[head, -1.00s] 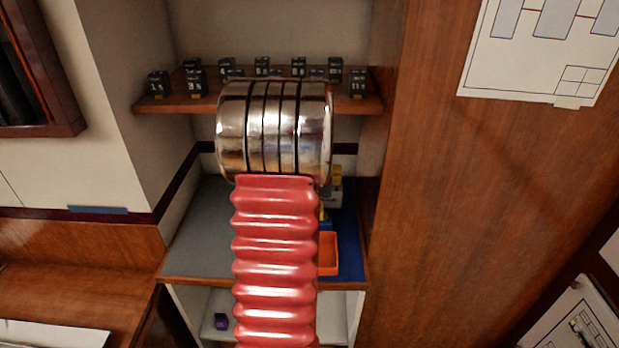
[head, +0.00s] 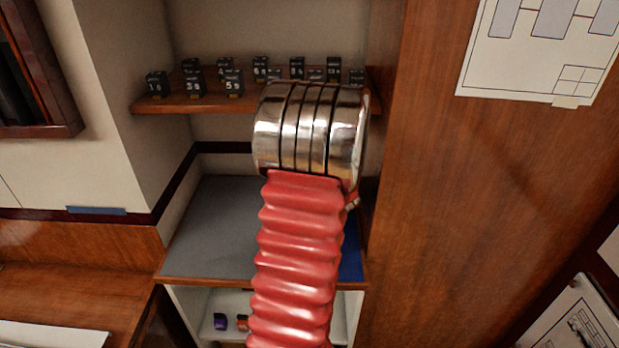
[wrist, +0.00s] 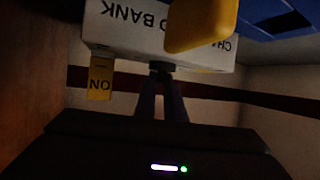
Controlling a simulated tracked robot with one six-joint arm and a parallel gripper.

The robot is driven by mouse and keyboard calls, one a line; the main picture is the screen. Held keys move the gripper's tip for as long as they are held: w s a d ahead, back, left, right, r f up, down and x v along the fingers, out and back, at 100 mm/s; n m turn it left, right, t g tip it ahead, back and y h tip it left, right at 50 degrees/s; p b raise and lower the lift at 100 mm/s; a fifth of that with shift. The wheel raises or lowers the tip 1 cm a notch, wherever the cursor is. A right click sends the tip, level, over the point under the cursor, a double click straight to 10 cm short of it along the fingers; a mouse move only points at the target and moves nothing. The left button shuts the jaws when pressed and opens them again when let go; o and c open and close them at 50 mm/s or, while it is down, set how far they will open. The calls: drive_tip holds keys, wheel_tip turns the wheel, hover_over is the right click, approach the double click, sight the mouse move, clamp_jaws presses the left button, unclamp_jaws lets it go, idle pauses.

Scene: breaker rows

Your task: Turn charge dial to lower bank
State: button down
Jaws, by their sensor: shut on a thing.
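A white box (wrist: 115,40) shows in the wrist view with upside-down lettering that includes "BANK"; part of the label is hidden. A small dark knob (wrist: 161,67), apparently the charge dial, is at its lower edge. My gripper (wrist: 161,78) has its dark fingers close together on this knob. The knob's pointer and setting cannot be read. A yellow tab (wrist: 100,85) with upside-down "ON" hangs left of the knob, and a larger blurred yellow piece (wrist: 203,25) covers part of the label. In the head view my arm hides the gripper and the box.
Several small black numbered blocks (head: 194,84) stand on the upper wooden shelf (head: 165,104). The grey mat (head: 215,235) on the middle shelf is bare at left; a blue mat (head: 350,262) shows at right. A purple block (head: 220,321) lies below. A wooden panel (head: 450,200) closes the right side.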

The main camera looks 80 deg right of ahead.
drive_tip(key=shift+s+d+r+n+t, duration=0.1)
drive_tip(key=shift+s+d+n+t, duration=0.15)
drive_tip(key=shift+n+t, duration=0.15)
idle(0.4)
drive_tip(key=c, duration=2.1)
unclamp_jaws()
drive_tip(key=shift+a, duration=0.1)
drive_tip(key=shift+o, duration=1.3)
drive_tip(key=shift+w, duration=0.1)
drive_tip(key=shift+a, duration=0.1)
drive_tip(key=v, duration=0.7)
drive_tip(key=shift+a+r, duration=0.1)
